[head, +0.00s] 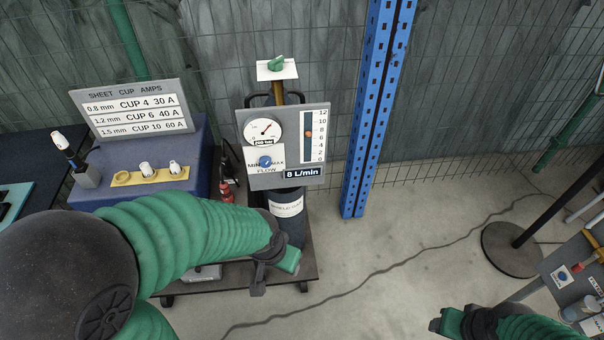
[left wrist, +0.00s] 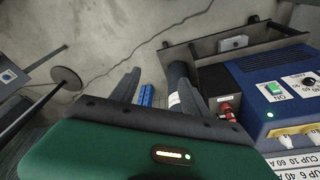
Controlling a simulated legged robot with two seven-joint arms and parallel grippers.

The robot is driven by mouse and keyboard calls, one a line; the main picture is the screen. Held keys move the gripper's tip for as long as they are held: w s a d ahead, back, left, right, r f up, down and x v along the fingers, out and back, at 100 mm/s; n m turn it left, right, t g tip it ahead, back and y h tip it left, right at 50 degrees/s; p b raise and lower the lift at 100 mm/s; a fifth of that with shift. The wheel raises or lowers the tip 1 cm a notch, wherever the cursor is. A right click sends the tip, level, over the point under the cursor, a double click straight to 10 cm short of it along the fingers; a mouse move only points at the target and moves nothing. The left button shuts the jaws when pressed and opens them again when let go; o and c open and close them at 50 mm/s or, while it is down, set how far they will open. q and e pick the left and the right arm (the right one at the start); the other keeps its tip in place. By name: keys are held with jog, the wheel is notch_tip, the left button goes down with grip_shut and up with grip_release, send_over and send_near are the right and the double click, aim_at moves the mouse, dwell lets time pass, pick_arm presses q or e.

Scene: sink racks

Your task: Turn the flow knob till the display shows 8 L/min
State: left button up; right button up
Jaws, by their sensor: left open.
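The flow knob (head: 265,162) is a small blue dial between MIN and MAX marks on the grey regulator panel (head: 289,179). The flow scale (head: 313,136) has an orange marker a little below the 8 mark. My left gripper (head: 272,278) is below the panel, in front of the dark cylinder, apart from the knob. In the left wrist view its two fingers (left wrist: 158,88) are spread with nothing between them. My right gripper (head: 442,322) is at the bottom edge, its fingers not clear.
The cylinder (head: 288,210) stands on a dark cart (head: 314,258). A blue welder (head: 196,150) with a cup chart (head: 132,107) is to the left. A blue post (head: 366,120) rises right of the panel. The floor between cart and round stand base (head: 505,254) is open.

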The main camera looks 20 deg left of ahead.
pick_arm(q)
jog(key=w+d+f+n+t, duration=0.1)
jog(key=w+f+n+t, duration=0.15)
jog(key=w, duration=0.45)
jog(key=n+t+y+b, duration=0.4)
jog(key=t+y+b, duration=0.6)
jog(key=b, duration=0.1)
send_near(266, 165)
jog(key=a, duration=0.1)
jog(key=x, duration=0.4)
jog(key=p+x, duration=0.1)
jog(key=x, duration=0.2)
jog(key=shift+w+d+r, duration=0.1)
jog(key=shift+w+d, duration=0.1)
jog(key=shift+w, duration=0.1)
jog(key=shift+w+a, duration=0.35)
jog(key=shift+a, duration=0.05)
jog(key=shift+d, duration=0.2)
jog(key=c, duration=0.4)
jog(key=shift+h, duration=0.4)
grip_shut()
